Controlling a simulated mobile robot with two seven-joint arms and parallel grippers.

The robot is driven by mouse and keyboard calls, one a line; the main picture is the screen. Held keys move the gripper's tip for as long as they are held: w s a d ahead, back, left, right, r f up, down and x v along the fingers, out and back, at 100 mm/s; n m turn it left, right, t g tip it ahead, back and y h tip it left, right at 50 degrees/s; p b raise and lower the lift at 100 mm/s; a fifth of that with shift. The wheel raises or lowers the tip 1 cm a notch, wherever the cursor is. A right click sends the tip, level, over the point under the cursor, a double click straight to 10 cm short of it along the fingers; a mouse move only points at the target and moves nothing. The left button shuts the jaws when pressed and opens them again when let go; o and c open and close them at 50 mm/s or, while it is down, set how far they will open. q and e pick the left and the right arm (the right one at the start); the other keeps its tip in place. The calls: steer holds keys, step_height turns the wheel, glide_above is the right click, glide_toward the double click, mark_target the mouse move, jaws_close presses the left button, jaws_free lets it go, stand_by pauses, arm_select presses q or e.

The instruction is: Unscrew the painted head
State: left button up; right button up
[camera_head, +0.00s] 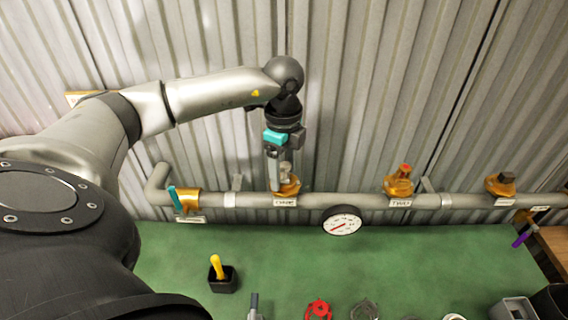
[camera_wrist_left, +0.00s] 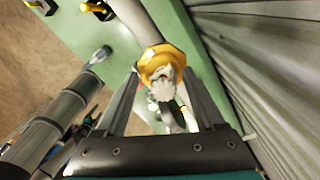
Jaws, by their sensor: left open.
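A whitish, paint-smeared head (camera_wrist_left: 163,84) sits in a brass fitting (camera_wrist_left: 160,58) on the pipe, at the outlet labelled ONE. In the head view this fitting (camera_head: 286,187) is just under my left gripper (camera_head: 281,172). In the left wrist view the fingers of my left gripper (camera_wrist_left: 165,92) are spread, one on each side of the head. I cannot tell whether either finger touches it. A red-tipped head (camera_head: 403,172) stands at outlet TWO and a dark-topped one (camera_head: 506,178) at the outlet further right. My right gripper is not in view.
The grey pipe (camera_head: 330,200) runs along a corrugated metal wall. A gauge (camera_head: 342,220) hangs below it. A teal lever (camera_head: 175,198) and a purple lever (camera_head: 524,237) are at its ends.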

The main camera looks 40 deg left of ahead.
arm_select(q)
steer(key=m+b, duration=0.1)
steer(key=m, duration=0.5)
steer(key=shift+a, duration=0.1)
steer(key=m, duration=0.5)
steer(key=shift+w+m+b, duration=0.1)
steer(key=shift+m+b, duration=0.3)
jaws_close()
steer(key=shift+a, duration=0.1)
stand_by(0.5)
steer(key=shift+n+p, duration=0.4)
steer(key=shift+n, duration=0.8)
steer(key=n, duration=0.3)
steer(key=shift+a+p, duration=0.1)
steer(key=shift+p, duration=0.2)
